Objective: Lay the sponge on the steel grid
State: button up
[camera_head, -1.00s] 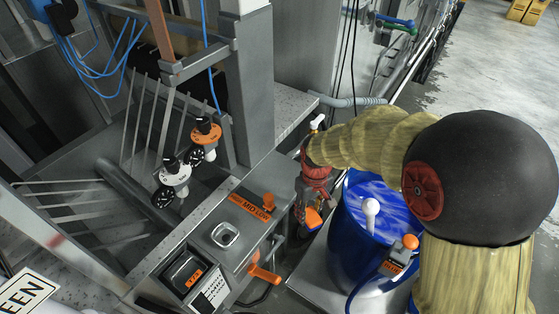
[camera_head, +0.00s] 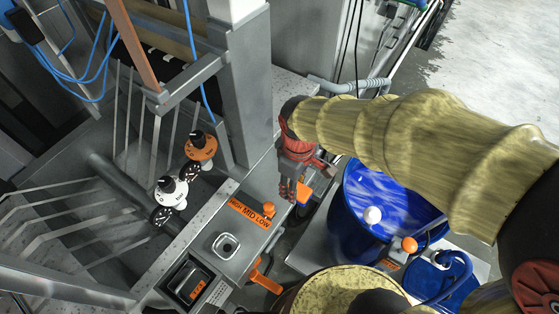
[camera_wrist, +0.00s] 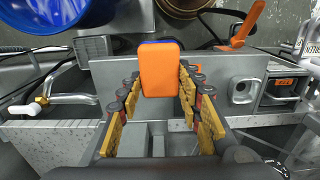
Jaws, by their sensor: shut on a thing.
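My gripper (camera_wrist: 160,88) is shut on the sponge (camera_wrist: 160,68), an orange block with a blue layer behind it. In the wrist view the sponge stands out between the yellow finger pads. In the head view the gripper (camera_head: 297,186) hangs at the right edge of the steel machine, with the orange sponge (camera_head: 305,192) at its tip, partly hidden by the fingers. A grey slotted steel plate (camera_wrist: 93,46) shows left of the sponge in the wrist view; I cannot tell whether it is the steel grid.
A blue drum (camera_head: 352,225) of blue liquid stands right of the gripper. A control box (camera_head: 225,245) marked HIGH MID LOW, with an orange handle (camera_head: 265,278), is below left. Orange and white valves (camera_head: 200,147) and steel rods (camera_head: 60,205) stand further left.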

jog(key=w+a+f, duration=0.2)
jog(key=w+f, duration=0.2)
jog(key=w, duration=0.4)
send_over(278, 175)
jog(key=s, duration=0.1)
notch_tip(278, 175, down, 4)
jog(key=shift+d+f, duration=0.15)
jog(key=shift+f, duration=0.05)
jog(key=shift+w+f+p, duration=0.3)
jog(key=shift+w+f, duration=0.25)
jog(key=shift+f, duration=1.65)
jog(key=shift+f, duration=0.1)
jog(key=shift+f, duration=0.15)
jog(key=o, duration=1.2)
